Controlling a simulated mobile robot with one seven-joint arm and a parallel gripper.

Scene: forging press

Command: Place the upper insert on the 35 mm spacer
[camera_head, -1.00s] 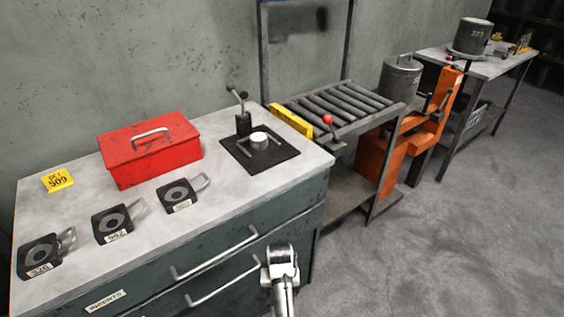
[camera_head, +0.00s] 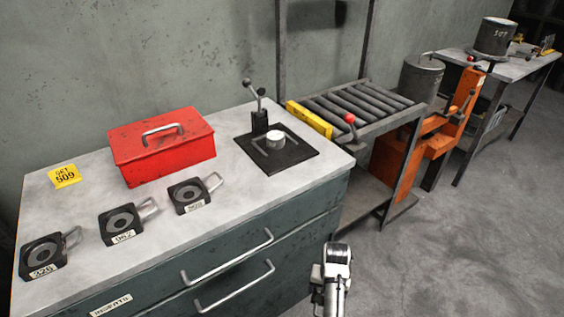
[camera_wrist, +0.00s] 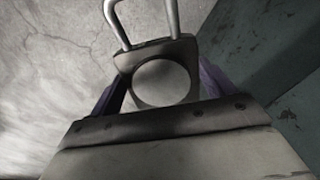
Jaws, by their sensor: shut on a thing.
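My gripper (camera_wrist: 163,98) is shut on a dark square insert (camera_wrist: 183,50) with a round recess and a bent metal handle, seen in the wrist view. A purple finger shows on each side of it. In the head view my arm is at the bottom, right of the bench front; the held insert is not clearly visible there. A short silver cylinder (camera_head: 275,139), perhaps the spacer, stands on a black plate (camera_head: 301,155) at the bench's right end. Its size marking cannot be read. The gripper is apart from it.
A lever clamp (camera_head: 259,121) stands behind the cylinder. Three labelled inserts lie on the bench (camera_head: 225,212), the nearest to the plate being one insert (camera_head: 188,194). A red toolbox (camera_head: 163,148) sits behind them. A roller table (camera_head: 352,108) stands right of the bench.

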